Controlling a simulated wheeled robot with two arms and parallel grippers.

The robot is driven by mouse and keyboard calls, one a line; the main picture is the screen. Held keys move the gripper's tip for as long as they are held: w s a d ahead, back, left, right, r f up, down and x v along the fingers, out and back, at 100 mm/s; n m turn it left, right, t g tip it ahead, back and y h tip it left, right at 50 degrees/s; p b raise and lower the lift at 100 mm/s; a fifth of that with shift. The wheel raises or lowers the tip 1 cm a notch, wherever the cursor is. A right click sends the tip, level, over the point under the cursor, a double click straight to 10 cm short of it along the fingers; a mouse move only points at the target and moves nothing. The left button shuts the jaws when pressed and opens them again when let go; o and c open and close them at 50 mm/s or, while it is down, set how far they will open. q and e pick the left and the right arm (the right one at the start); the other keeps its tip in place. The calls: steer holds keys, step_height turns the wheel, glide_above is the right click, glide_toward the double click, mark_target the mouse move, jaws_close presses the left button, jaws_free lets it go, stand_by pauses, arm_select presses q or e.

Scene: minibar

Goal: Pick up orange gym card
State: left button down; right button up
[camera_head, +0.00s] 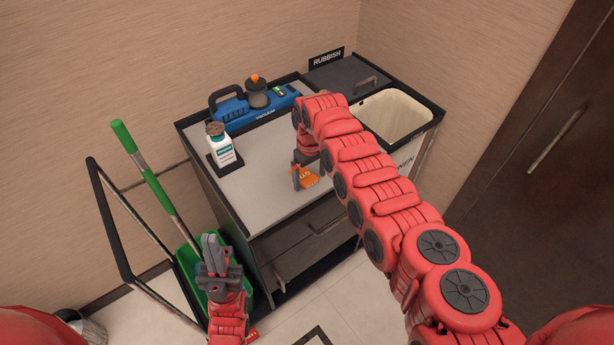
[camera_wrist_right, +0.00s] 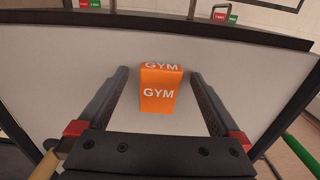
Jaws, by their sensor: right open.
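The orange gym card (camera_head: 304,178) is a small orange block with white GYM lettering, near the front edge of the cabinet's grey top. In the right wrist view the orange gym card (camera_wrist_right: 158,92) stands between the two dark fingers of my right gripper (camera_wrist_right: 160,73). Those fingers are open, with a gap on each side of the card. In the head view my right arm hides part of that gripper. My left gripper (camera_head: 213,246) is low on the left, in front of the green dustpan and far from the card; its finger gap is unclear.
On the cabinet top (camera_head: 262,165) are a blue vacuum box (camera_head: 250,110) and a white bottle (camera_head: 220,150) in a dark holder. A lined rubbish bin (camera_head: 395,115) is at the right. A green-handled broom (camera_head: 145,170) and dustpan (camera_head: 188,268) stand left.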

steer(key=shift+f, duration=0.2)
steer(key=c, duration=1.4)
steer(key=shift+r, duration=0.15)
